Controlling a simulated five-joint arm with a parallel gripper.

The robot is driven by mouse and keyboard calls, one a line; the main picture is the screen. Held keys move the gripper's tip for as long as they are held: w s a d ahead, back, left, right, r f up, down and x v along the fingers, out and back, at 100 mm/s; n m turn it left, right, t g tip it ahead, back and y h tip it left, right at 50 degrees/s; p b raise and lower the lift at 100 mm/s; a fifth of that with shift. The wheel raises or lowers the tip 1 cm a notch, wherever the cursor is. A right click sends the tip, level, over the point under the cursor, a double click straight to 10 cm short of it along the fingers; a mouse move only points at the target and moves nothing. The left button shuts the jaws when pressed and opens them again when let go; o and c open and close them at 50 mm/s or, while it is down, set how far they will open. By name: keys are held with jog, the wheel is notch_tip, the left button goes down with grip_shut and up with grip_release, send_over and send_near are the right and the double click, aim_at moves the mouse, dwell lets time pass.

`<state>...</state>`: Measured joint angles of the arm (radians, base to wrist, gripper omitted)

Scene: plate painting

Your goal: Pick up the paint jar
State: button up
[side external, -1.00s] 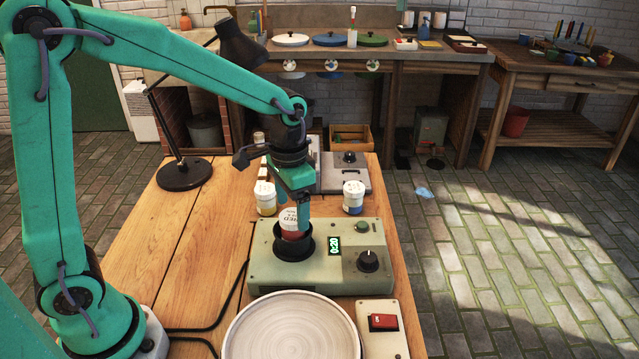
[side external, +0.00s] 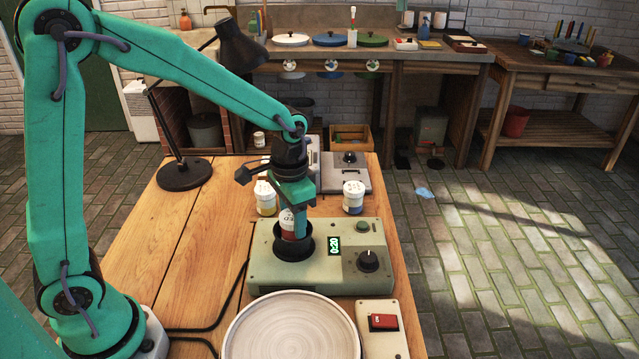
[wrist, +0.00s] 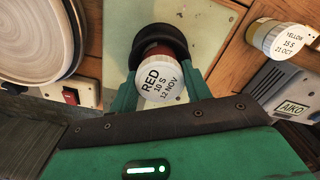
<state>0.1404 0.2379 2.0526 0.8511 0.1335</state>
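The red paint jar (side external: 287,217) stands in the black cup (side external: 294,251) of the green-grey machine, its lower end hidden in the cup. In the wrist view its white part (wrist: 163,83) reads "RED 10 S 12 NOV". My gripper (side external: 297,226) is down at the jar. In the wrist view its green fingers (wrist: 163,80) lie on either side of the jar, close to it. One finger covers part of the jar in the side view. Whether both fingers press on it cannot be made out.
The machine (side external: 336,268) carries a "0:20" display and a knob. White-topped jars stand behind it, one left (side external: 265,200) and one right (side external: 353,199). A round pale plate (side external: 291,328) and a red-switch box (side external: 383,323) are in front.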

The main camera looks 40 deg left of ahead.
jog(key=c, duration=0.4)
jog(key=shift+r, duration=0.1)
jog(key=shift+r, duration=0.85)
notch_tip(320, 180, up, 2)
jog(key=shift+r, duration=0.25)
jog(key=s+d+r, duration=0.2)
jog(key=d, duration=0.1)
jog(key=s+d+r, duration=0.2)
jog(key=s+d, duration=0.1)
jog(key=s+d+r, duration=0.2)
jog(key=d, duration=0.1)
jog(key=shift+s+r, duration=0.15)
jog(key=shift+r, duration=0.2)
